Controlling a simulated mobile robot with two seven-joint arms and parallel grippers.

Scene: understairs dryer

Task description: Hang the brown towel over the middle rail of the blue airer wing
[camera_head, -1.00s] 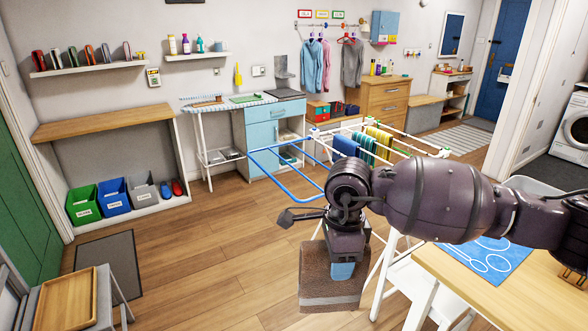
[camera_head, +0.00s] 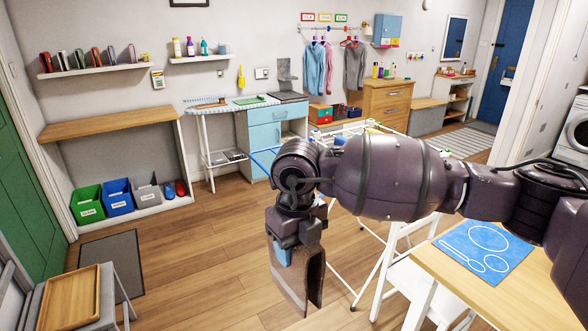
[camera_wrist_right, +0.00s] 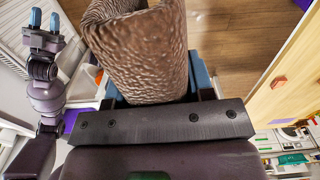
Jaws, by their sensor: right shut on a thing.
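The brown towel (camera_head: 312,278) hangs folded from my right gripper (camera_head: 284,250), in the lower middle of the head view, clear of the airer. The gripper is shut on it; the towel also fills the upper middle of the right wrist view (camera_wrist_right: 140,52). The blue airer wing (camera_head: 262,160) shows only in part behind my right arm, so its middle rail cannot be made out. The white airer frame (camera_head: 345,275) stands behind and right of the towel. My left gripper (camera_wrist_right: 45,20) appears at the upper left of the right wrist view, its blue fingers apart and empty.
A wooden table (camera_head: 470,270) with a blue printed mat (camera_head: 487,250) stands at the right. A stool with a wooden tray (camera_head: 70,298) is at the lower left. Coloured bins (camera_head: 117,197) stand by the wall. The wooden floor (camera_head: 195,235) left of the towel is clear.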

